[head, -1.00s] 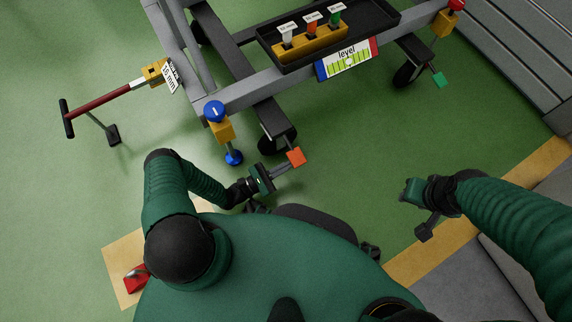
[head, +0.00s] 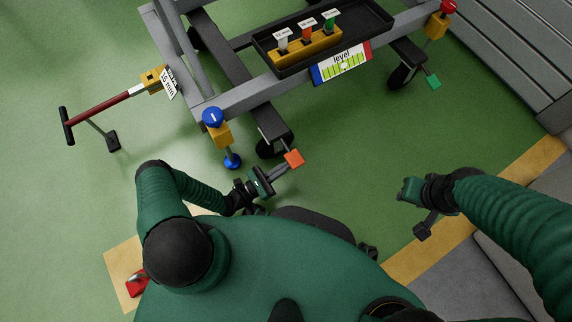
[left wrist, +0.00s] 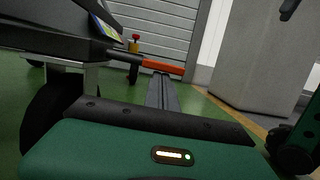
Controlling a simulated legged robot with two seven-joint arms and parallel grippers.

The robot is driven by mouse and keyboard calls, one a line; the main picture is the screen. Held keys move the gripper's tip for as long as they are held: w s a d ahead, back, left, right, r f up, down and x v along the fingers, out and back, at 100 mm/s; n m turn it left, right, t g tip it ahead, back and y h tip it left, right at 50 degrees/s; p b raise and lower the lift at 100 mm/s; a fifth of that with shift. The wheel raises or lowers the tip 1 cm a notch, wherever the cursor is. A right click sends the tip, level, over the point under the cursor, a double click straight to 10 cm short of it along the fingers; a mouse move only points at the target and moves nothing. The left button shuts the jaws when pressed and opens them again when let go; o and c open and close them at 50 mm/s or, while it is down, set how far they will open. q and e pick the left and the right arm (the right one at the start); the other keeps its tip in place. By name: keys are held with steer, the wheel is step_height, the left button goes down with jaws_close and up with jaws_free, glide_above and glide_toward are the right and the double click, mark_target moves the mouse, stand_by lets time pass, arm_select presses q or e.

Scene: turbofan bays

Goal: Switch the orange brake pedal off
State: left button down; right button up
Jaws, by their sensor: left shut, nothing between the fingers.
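The orange brake pedal (head: 294,159) sticks out by the black caster wheel (head: 272,146) at the near corner of the grey cart frame. My left gripper (head: 286,170) is shut and empty, its fingertips right by the pedal's near side. In the left wrist view the orange pedal (left wrist: 163,67) is a flat bar just beyond the tips of the shut fingers (left wrist: 162,80); I cannot tell whether they touch. My right gripper (head: 408,190) is off to the right, away from the cart; its finger opening is not clear.
A yellow block with a blue knob (head: 213,117) and blue foot stands left of the wheel. A red T-handled bar (head: 100,112) is further left. A green pedal (head: 433,82) is at the cart's right. A black tray (head: 375,22) is on the cart. Green floor is clear at right.

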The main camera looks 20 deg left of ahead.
arm_select(q)
steer(key=r, duration=0.1)
steer(key=p, duration=0.1)
steer(key=d+r+n+p, duration=0.1)
steer(key=shift+s+r, duration=0.3)
steer(key=shift+r, duration=0.05)
arm_select(e)
steer(key=v, duration=0.2)
steer(key=shift+w+a+r, duration=0.1)
steer(key=shift+w+r, duration=0.1)
steer(key=shift+r, duration=0.2)
arm_select(q)
steer(key=shift+a, duration=0.1)
arm_select(e)
steer(key=shift+f, duration=0.1)
